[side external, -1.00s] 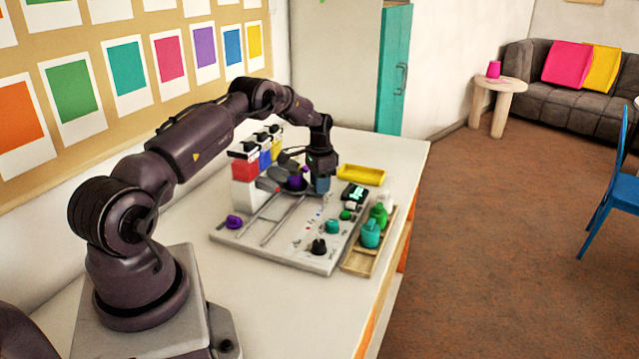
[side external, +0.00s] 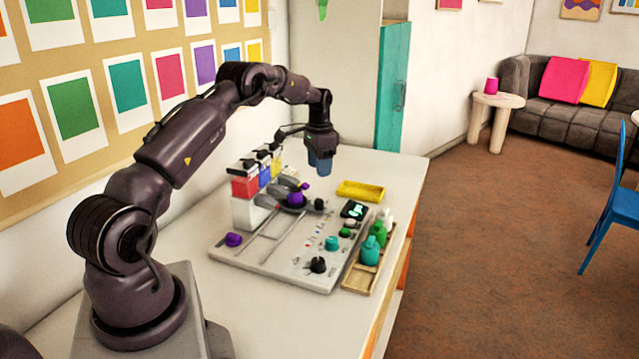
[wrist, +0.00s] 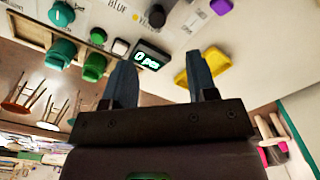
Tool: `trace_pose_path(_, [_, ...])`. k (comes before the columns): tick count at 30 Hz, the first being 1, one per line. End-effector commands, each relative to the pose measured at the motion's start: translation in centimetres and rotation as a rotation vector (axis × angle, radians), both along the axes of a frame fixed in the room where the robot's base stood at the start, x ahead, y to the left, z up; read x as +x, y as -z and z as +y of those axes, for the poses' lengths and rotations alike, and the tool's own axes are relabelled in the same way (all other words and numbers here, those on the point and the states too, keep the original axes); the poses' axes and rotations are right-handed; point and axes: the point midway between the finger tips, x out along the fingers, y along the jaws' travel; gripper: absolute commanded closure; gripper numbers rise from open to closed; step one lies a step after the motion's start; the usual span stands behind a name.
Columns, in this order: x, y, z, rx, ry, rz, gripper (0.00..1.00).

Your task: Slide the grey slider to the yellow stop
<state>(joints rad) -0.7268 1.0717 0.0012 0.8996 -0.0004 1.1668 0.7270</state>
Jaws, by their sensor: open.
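The pale board (side external: 290,258) lies on the table with two thin rails (side external: 270,232) across its left part. Grey parts (side external: 262,201) sit at the back of the rails below the dispensers; I cannot tell which of them is the grey slider. I cannot make out a yellow stop. My gripper (side external: 320,168) hangs fingers down above the back right of the board, apart from everything. In the wrist view my gripper (wrist: 158,62) has its two fingers apart with nothing between them. A black knob (side external: 319,204) stands on the board below it.
A display (wrist: 149,57) reads "0 pcs". A wooden tray (side external: 356,279) with bottles stands along the right edge. Purple (side external: 233,239) and teal knobs (side external: 331,243) stick up.

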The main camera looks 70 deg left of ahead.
Motion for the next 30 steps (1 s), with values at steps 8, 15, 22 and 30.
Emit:
trace_pose_path(8, [0.0,-2.3,0.0,0.000,0.000,0.000,0.47])
trace_pose_path(15, [0.0,-2.3,0.0,0.000,0.000,0.000,0.47])
trace_pose_path(22, [0.0,-2.3,0.0,0.001,-0.014,0.000,0.47])
trace_pose_path(30, [-2.0,-0.8,-2.7,-0.032,-0.215,0.043,0.47])
